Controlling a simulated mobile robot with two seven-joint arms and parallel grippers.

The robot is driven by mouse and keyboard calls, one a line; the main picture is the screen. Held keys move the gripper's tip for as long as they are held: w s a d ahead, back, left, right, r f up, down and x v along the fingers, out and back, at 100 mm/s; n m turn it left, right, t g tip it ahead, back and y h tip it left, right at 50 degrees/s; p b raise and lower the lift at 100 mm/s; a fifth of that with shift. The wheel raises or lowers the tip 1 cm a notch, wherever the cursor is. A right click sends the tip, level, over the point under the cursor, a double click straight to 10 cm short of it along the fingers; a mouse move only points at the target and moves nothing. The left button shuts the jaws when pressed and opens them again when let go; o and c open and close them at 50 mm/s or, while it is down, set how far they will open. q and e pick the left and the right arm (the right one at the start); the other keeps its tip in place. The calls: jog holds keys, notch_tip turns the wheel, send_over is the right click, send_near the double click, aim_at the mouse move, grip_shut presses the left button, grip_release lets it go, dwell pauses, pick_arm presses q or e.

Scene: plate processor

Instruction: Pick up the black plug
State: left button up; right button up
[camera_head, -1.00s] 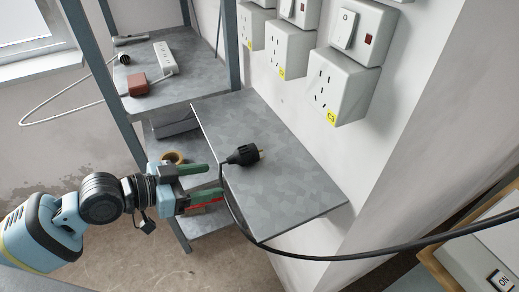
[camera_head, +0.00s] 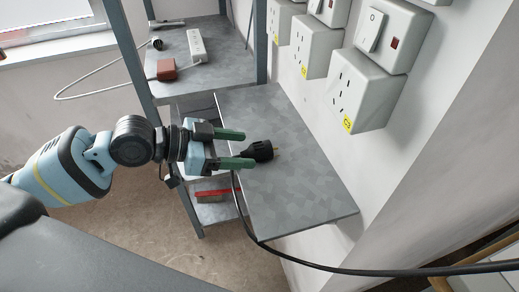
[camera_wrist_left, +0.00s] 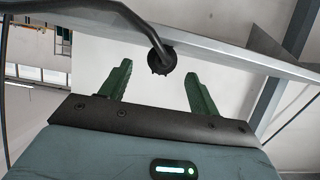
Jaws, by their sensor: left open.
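The black plug (camera_head: 260,151) lies on the grey metal shelf (camera_head: 300,190), its pins pointing right. Its black cable (camera_head: 238,205) drops over the shelf's left edge and runs off to the lower right. My left gripper (camera_head: 240,148) is open, its green fingertips just left of the plug's back end. In the left wrist view, the plug (camera_wrist_left: 161,60) shows ahead, between the lines of the two open fingers (camera_wrist_left: 160,85) and beyond their tips. The fingers do not appear to touch it. My right gripper is not in view.
Wall sockets (camera_head: 362,88) with switches line the wall on the right. A rear shelf (camera_head: 220,72) holds a white power strip (camera_head: 197,46) and a reddish-brown box (camera_head: 166,69). A grey post (camera_head: 128,45) stands behind my left arm. The shelf's front is clear.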

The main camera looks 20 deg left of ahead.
aim_at(251, 149)
pick_arm(q)
jog(key=shift+w+d+f, duration=0.15)
jog(key=shift+w+d, duration=0.15)
jog(key=shift+d, duration=0.2)
jog(key=p+x, duration=0.1)
jog(key=x, duration=0.2)
jog(key=shift+w, duration=0.1)
jog(key=shift+w+d+f, duration=0.2)
jog(key=shift+d+f, duration=0.1)
jog(key=shift+d, duration=0.05)
jog(key=c, duration=1.1)
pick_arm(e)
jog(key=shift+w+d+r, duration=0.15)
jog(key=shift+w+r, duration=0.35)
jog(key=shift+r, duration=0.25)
